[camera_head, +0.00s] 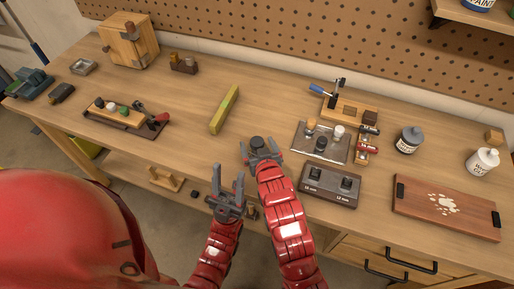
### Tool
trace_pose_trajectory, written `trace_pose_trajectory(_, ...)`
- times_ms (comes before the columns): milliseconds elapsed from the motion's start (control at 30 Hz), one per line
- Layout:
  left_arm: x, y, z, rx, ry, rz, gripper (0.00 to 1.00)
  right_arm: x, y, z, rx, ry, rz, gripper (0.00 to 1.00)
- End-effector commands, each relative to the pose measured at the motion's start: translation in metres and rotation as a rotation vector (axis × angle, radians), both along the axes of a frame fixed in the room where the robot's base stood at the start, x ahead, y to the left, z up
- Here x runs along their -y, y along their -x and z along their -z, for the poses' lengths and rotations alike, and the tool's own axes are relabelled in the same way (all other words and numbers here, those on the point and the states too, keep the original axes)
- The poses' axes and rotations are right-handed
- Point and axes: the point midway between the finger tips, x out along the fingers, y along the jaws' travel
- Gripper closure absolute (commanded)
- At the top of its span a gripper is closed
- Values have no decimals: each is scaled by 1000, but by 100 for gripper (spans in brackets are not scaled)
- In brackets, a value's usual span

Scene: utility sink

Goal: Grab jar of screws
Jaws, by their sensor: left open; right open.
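I cannot surely pick out a jar of screws. A dark round cap or lid (257,142) shows between the fingers of my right gripper (259,151), near the bench's front middle; its body is hidden, and I cannot tell if it is touched. My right gripper is open. My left gripper (229,184) is open and empty, lower and to the left, by the bench's front edge. A dark-capped jar with a pale label (408,141) stands upright at the right; its contents are too small to tell. Both grippers are far from it.
On the workbench (180,100), a green-yellow bar (224,109) lies left of my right gripper. A metal plate with knobs (318,146) and a dark two-knob block (329,188) lie to the right. A white bottle (483,161) and a brown board (440,208) are farther right.

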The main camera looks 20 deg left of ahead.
Motion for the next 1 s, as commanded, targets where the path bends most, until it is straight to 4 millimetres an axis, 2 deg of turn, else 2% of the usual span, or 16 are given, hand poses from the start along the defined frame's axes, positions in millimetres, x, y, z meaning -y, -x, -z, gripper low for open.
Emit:
trace_pose_trajectory(100,0,0,-4,0,0,0,50,-4,-7,3,0,0,0,7)
trace_pose_trajectory(333,0,0,-3,0,0,0,50,-4,-7,4,0,-1,0,8)
trace_pose_trajectory(833,0,0,-3,0,0,0,50,-4,-7,6,-3,2,0,98)
trace_pose_trajectory(1000,0,0,-3,0,0,0,50,-4,-6,8,-6,4,0,100)
